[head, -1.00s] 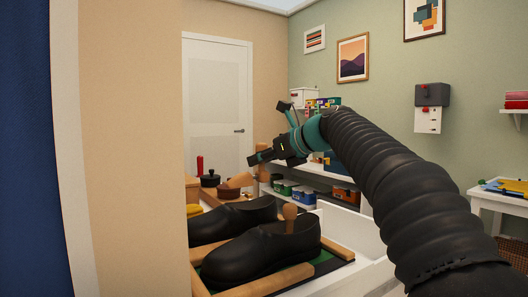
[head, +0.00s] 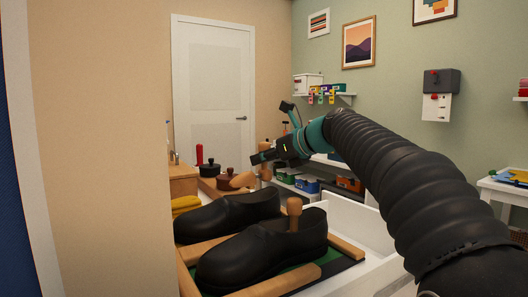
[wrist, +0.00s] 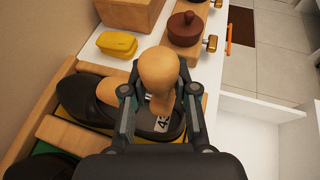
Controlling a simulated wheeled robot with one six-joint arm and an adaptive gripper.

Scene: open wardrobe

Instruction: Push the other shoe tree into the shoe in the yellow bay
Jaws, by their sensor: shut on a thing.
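My gripper (head: 264,158) is shut on a pale wooden shoe tree (head: 243,180), held above the far black shoe (head: 225,217). In the wrist view the shoe tree (wrist: 158,68) sits between my fingertips (wrist: 159,92), its rounded end away from me. The far shoe (wrist: 95,98) lies below it in the yellow bay (wrist: 64,112), with a numbered label inside its opening. The tree looks clear of the shoe; the exact gap is hard to tell. The near black shoe (head: 262,256) rests in the green bay (head: 300,277) with a wooden knob (head: 294,208) upright in it.
Wooden dividers (head: 280,283) edge the bays. The white drawer wall (head: 350,222) is at right, and a beige wardrobe wall (head: 95,150) at left.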

